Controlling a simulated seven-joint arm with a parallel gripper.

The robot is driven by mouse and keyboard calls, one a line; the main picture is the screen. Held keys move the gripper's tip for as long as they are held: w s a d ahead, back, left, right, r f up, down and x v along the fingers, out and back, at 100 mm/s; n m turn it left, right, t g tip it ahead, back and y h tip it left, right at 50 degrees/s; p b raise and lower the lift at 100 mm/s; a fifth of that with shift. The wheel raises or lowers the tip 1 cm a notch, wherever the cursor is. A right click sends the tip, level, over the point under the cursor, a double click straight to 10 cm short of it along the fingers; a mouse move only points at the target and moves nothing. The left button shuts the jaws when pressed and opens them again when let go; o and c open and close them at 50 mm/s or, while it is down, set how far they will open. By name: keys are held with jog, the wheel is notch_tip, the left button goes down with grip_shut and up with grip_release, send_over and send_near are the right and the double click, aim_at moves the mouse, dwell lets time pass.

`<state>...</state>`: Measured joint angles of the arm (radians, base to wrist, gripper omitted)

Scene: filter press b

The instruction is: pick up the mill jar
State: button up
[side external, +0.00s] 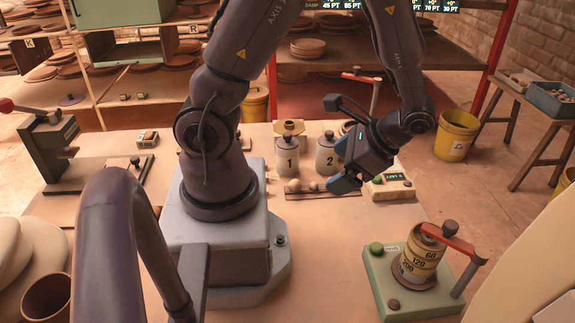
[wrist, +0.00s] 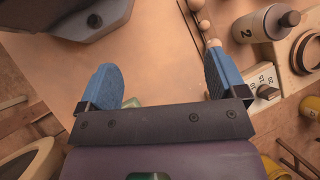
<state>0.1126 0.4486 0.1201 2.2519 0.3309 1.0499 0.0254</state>
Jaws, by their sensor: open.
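Two pale grey-beige jars with dark lids stand upright behind my arm in the side view: jar 1 (side external: 287,157) and jar 2 (side external: 327,157). I cannot tell which is the mill jar. Jar 2 (wrist: 266,24) also shows at the top right of the wrist view; jar 1 is not seen there. My gripper (side external: 350,180), with blue fingers, hangs just right of and in front of jar 2 in the side view. In the wrist view my gripper (wrist: 160,68) has its fingers wide apart, with only bare tabletop between them.
Small balls (side external: 294,185) lie on a strip in front of the jars. A pale device (side external: 392,188) with a green display stands right of them.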

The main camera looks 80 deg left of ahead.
aim_at(295, 147)
jog(key=s+a+f+m+g+y, duration=0.1)
jog(key=a+f+y, duration=0.1)
jog(key=f, duration=0.1)
jog(key=s+a+f+m+g+y, duration=0.1)
jog(key=a+f+m+g+y, duration=0.1)
jog(key=a, duration=0.1)
jog(key=s+a+f+m+g+y, duration=0.1)
jog(key=a+f+m+y, duration=0.1)
jog(key=f+y, duration=0.1)
jog(key=shift+a+f+g, duration=0.3)
jog(key=shift+f, duration=0.05)
jog(key=a+m+y, duration=0.1)
jog(key=w+a+f+m+y, duration=0.1)
jog(key=shift+a+y, duration=0.25)
jog(key=shift+y, duration=0.15)
jog(key=shift+w+a+r+m+t+y, duration=0.25)
jog(key=shift+w+r+m+t+y, duration=0.2)
jog(key=shift+w, duration=0.2)
jog(key=x, duration=0.7)
jog(key=shift+a+r, duration=0.1)
jog(key=shift+r, duration=0.1)
jog(key=x, duration=0.5)
jog(key=shift+s+a+f, duration=0.15)
jog(key=shift+s+a, duration=0.1)
jog(key=shift+s, duration=0.05)
grip_shut()
